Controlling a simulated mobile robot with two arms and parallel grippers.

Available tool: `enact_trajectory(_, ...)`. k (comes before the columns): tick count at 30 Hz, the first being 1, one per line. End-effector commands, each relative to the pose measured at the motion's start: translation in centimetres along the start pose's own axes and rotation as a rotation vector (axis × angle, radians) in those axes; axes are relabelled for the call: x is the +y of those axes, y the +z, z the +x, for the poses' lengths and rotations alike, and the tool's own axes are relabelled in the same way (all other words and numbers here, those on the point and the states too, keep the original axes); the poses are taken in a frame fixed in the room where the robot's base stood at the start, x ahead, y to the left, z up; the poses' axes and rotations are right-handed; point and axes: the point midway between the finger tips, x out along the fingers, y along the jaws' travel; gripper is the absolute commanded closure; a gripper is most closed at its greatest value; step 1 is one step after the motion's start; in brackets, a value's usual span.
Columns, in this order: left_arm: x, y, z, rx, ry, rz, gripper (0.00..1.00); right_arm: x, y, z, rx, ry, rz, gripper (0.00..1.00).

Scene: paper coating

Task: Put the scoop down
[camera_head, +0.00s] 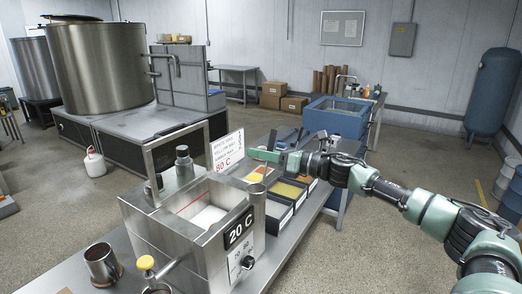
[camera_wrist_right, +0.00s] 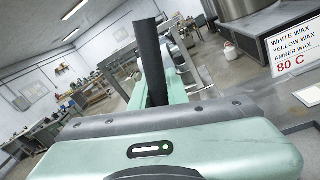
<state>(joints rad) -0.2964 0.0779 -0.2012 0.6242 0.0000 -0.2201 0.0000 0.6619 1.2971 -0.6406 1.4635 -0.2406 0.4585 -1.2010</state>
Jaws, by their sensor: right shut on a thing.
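My right gripper (camera_head: 267,152) reaches in from the right, above the row of wax bins. It is shut on a dark upright handle (camera_head: 272,139), which I take for the scoop's. In the right wrist view the dark handle (camera_wrist_right: 152,62) stands up between the green fingers (camera_wrist_right: 149,48). The scoop's bowl is not clearly seen; an orange and pale patch (camera_head: 258,174) shows below the gripper, and I cannot tell whether it belongs to the scoop. My left gripper is not in view.
Black bins with white (camera_head: 277,209), yellow (camera_head: 287,190) and amber wax stand on the metal table (camera_head: 305,222). Left of them is a steel bath (camera_head: 190,232) marked 20 C, with a wax sign (camera_head: 226,152) behind. A metal cup (camera_head: 102,264) stands at the front left. A blue tub (camera_head: 336,116) is beyond.

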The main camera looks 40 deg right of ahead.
Motion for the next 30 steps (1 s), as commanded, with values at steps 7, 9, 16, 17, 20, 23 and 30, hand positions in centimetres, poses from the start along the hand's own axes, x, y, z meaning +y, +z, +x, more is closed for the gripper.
enact_trajectory(7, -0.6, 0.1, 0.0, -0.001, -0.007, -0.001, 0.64, 1.4, -1.6, -0.6, -0.004, -0.021, 0.003, 1.0)
enact_trajectory(9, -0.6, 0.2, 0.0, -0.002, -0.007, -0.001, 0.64, 1.8, -2.1, -0.8, -0.008, -0.03, 0.004, 1.0)
enact_trajectory(16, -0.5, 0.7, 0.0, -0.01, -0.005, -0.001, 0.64, 3.8, -4.5, -1.7, -0.017, -0.064, 0.007, 1.0)
enact_trajectory(17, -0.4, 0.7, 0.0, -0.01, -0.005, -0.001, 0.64, 4.2, -4.8, -1.8, -0.018, -0.07, 0.007, 1.0)
enact_trajectory(20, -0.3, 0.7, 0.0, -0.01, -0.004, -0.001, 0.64, 5.3, -6.0, -2.2, -0.025, -0.089, 0.008, 1.0)
enact_trajectory(23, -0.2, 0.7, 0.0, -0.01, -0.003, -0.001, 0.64, 6.4, -7.1, -2.9, -0.034, -0.113, 0.006, 1.0)
enact_trajectory(30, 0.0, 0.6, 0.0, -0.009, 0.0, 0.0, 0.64, 11.6, -12.7, -5.3, -0.073, -0.207, 0.014, 1.0)
